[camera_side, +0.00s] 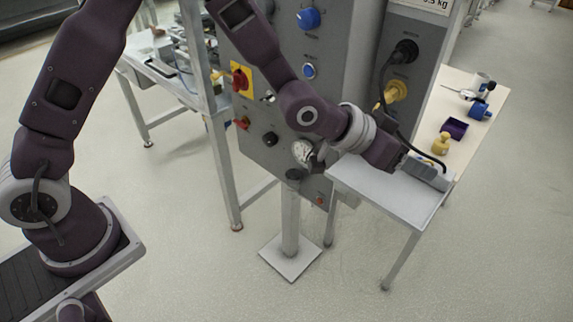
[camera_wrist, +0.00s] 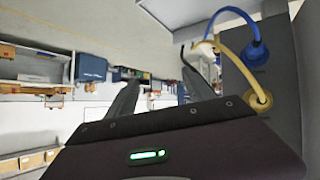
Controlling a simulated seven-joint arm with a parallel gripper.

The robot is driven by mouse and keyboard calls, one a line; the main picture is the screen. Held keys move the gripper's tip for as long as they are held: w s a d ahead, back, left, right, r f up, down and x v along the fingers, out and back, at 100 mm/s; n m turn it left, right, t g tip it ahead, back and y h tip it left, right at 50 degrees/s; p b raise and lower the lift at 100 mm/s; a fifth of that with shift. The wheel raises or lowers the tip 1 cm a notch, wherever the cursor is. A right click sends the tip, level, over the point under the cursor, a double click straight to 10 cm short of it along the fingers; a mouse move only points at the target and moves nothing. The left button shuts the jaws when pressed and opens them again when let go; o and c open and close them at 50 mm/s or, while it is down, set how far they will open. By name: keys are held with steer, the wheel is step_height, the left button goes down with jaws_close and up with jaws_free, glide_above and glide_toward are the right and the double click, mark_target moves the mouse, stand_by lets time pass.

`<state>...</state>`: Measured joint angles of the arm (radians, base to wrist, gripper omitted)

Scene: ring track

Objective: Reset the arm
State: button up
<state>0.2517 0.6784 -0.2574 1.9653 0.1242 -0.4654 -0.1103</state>
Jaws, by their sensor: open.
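My gripper (camera_wrist: 160,76) is open in the wrist view, its two dark fingers apart with nothing between them. A green light shows on its dark housing. In the side view my dark purple arm reaches across the front of the grey control panel (camera_side: 262,165). My gripper (camera_side: 402,157) is at the right of the panel, above the small white table (camera_side: 385,187). Its fingertips are hard to make out there.
A grey block (camera_side: 427,172) with a dark cable lies near my gripper. A yellow plug (camera_side: 396,90) and a black plug (camera_side: 404,51) sit on the panel's side.

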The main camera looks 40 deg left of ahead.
steer(key=s+a+r+n+g+y, duration=0.1)
steer(key=s+a+r+y, duration=0.2)
steer(key=s+a+r, duration=0.45)
steer(key=s+a+r+n+y, duration=0.15)
steer(key=s+a+r, duration=0.25)
steer(key=a, duration=0.6)
steer(key=s+a+n+g+y, duration=0.1)
steer(key=s+a, duration=0.3)
steer(key=s, duration=0.6)
steer(key=s+a+n+g+y, duration=0.1)
steer(key=s+a, duration=0.4)
steer(key=s, duration=0.6)
steer(key=shift+s+g, duration=0.15)
steer(key=shift+g, duration=0.15)
stand_by(0.8)
